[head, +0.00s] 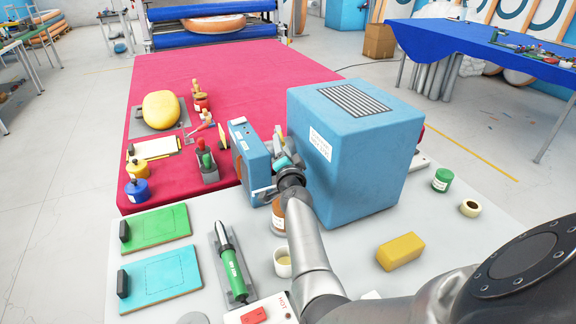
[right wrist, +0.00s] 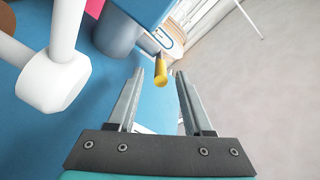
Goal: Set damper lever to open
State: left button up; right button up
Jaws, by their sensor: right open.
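My right gripper (head: 279,140) is open, in the gap between the small blue upright panel unit (head: 249,160) and the large blue box (head: 350,140) with a striped grille on top. In the right wrist view, a yellow rounded rod end (right wrist: 160,72), perhaps the damper lever's grip, shows between and beyond the open fingertips (right wrist: 158,74). I cannot tell whether they touch it. A white jointed part (right wrist: 52,82) stands at the left of that view. The lever's base and setting are hidden. My left gripper is not in view.
On the grey table lie a green-handled tool (head: 230,265), a yellow block (head: 400,251), a green jar (head: 442,180), a tape roll (head: 469,208), and green (head: 155,229) and cyan (head: 160,275) boards. A red mat (head: 240,75) spreads behind. The table's right front is partly clear.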

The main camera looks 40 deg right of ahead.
jog(key=p+v, duration=0.5)
jog(key=v, duration=0.8)
jog(key=shift+s, duration=0.25)
jog(key=shift+a+r, duration=0.1)
jog(key=shift+a, duration=0.05)
jog(key=shift+c, duration=0.7)
jog(key=shift+w+d+b, duration=0.1)
jog(key=shift+d+b, duration=0.15)
jog(key=shift+b, duration=0.2)
jog(key=shift+c, duration=0.8)
jog(key=d+m+y+b, duration=0.1)
jog(key=d+b, duration=0.1)
jog(key=b, duration=0.1)
jog(key=w+d+f+m+t+y+b, duration=0.1)
jog(key=d+m+b, duration=0.1)
jog(key=b, duration=0.1)
jog(key=d+m+t+y+b, duration=0.1)
jog(key=d+m+b, duration=0.1)
jog(key=b, duration=0.2)
jog(key=shift+w+f, duration=0.35)
grip_shut()
jog(key=w+d+r+m+y+b, duration=0.1)
jog(key=w+d+b, duration=0.2)
jog(key=w, duration=0.6)
jog(key=shift+w+d, duration=0.15)
jog(key=shift+w, duration=0.25)
